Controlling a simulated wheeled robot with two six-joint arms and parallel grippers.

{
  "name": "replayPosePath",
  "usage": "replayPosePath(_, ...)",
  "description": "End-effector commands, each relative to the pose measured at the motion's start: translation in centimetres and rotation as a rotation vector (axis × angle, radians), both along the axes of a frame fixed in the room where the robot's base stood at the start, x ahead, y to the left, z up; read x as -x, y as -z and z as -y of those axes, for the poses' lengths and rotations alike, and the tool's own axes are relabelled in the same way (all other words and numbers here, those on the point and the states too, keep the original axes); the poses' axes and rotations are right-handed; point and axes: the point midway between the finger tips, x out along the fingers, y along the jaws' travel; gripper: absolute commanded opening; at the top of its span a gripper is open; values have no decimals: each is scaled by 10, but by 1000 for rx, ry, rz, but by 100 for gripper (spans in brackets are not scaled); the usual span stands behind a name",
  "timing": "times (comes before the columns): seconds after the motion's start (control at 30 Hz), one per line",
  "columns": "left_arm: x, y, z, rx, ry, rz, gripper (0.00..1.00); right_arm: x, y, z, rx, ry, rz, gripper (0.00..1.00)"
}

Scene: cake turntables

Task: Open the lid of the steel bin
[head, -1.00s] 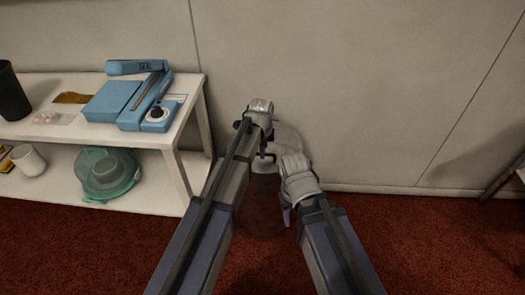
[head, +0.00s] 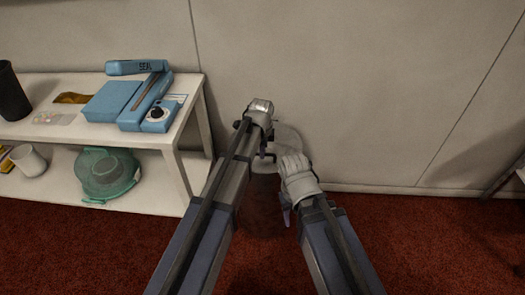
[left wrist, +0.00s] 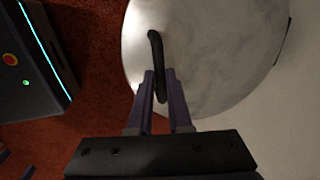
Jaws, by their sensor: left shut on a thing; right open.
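The steel bin (head: 262,215) stands on the carpet against the wall, mostly hidden behind my arms in the head view. Its round grey lid (head: 288,144) shows between my two hands. In the left wrist view the lid (left wrist: 215,60) fills the upper middle, with a black bar handle (left wrist: 155,50) on it. My left gripper (left wrist: 160,88) is shut on this handle, one finger on each side. In the head view my left gripper (head: 268,157) is over the lid. My right gripper (head: 285,212) is open beside the bin, at its right. I cannot tell how far the lid is tilted.
The wall (head: 360,90) is right behind the bin. Red carpet (head: 430,240) is clear at the right.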

Motion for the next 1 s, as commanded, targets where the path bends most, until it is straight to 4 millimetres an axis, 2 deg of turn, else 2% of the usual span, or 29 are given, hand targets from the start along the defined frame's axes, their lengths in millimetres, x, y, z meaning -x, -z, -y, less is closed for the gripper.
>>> replayPosePath(0.17,-9,-19,0,-1,0,-43,0,0,-20,0,0,0,0,50)
replayPosePath(0.5,-38,-78,1,0,0,-234,0,0,-81,0,0,0,0,50)
replayPosePath(0.7,-60,-108,1,1,0,-240,0,0,-112,0,0,0,0,50)
replayPosePath(1.0,-91,-135,0,1,0,-237,0,0,-138,0,0,0,0,50)
